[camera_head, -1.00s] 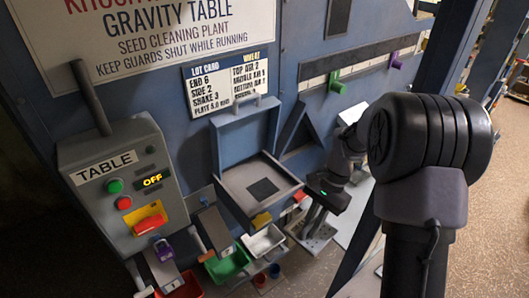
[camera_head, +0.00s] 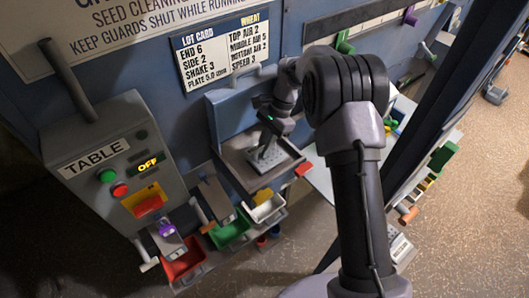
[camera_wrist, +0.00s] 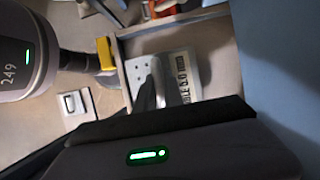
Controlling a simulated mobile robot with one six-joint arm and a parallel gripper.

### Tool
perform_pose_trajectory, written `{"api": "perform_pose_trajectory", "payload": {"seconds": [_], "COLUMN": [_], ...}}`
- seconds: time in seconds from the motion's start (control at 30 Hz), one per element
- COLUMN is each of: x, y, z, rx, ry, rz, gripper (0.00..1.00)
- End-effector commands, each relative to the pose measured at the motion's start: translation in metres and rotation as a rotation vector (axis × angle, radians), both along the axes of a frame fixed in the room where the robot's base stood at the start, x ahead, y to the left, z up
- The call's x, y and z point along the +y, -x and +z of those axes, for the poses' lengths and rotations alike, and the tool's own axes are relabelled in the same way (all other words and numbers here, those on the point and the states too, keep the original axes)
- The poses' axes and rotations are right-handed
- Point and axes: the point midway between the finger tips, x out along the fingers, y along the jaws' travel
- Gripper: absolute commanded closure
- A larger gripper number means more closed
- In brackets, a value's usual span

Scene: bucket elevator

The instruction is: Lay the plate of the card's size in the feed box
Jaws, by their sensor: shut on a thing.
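The lot card (camera_head: 220,52) on the blue machine reads PLATE 5.0. Below it the feed box (camera_head: 238,178) stands open with its lid raised. My gripper (camera_head: 268,146) is over the box, shut on a grey perforated plate (camera_head: 278,160). In the wrist view the plate (camera_wrist: 184,68) carries a label reading 5.0, and my gripper (camera_wrist: 157,90) is on its upright handle. The plate lies within the outline of the box walls (camera_wrist: 126,75). I cannot tell whether it touches the box floor.
The TABLE control box (camera_head: 110,180) at left shows OFF. Red, green (camera_head: 230,229) and white (camera_head: 265,208) bins hang below the feed box. A dark slanted post (camera_head: 445,110) stands at right. Brown floor (camera_head: 480,220) is open beyond it.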

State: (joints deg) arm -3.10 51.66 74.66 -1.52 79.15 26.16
Motion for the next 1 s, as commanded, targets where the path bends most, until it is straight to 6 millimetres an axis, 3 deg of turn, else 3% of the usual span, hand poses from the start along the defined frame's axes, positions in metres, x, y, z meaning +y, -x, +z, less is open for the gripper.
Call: {"api": "perform_pose_trajectory", "payload": {"seconds": [0.17, 0.5, 0.53, 0.63, 0.9, 1.0], "x": [0.0, 0.0, 0.0, 0.0, 0.0, -0.003], "y": [0.0, 0.0, 0.0, 0.0, 0.0, -0.002], "z": [-0.033, -0.039, -0.039, -0.038, -0.038, -0.028], "rx": [0.003, 0.001, 0.001, 0.001, 0.001, -0.003], "ry": [0.0, -0.001, 0.0, 0.0, -0.001, 0.0], "rz": [0.0, 0.0, 0.0, 0.0, 0.0, 0.0], "gripper": [1.0, 1.0, 0.84, 0.66, 0.66, 0.66]}}
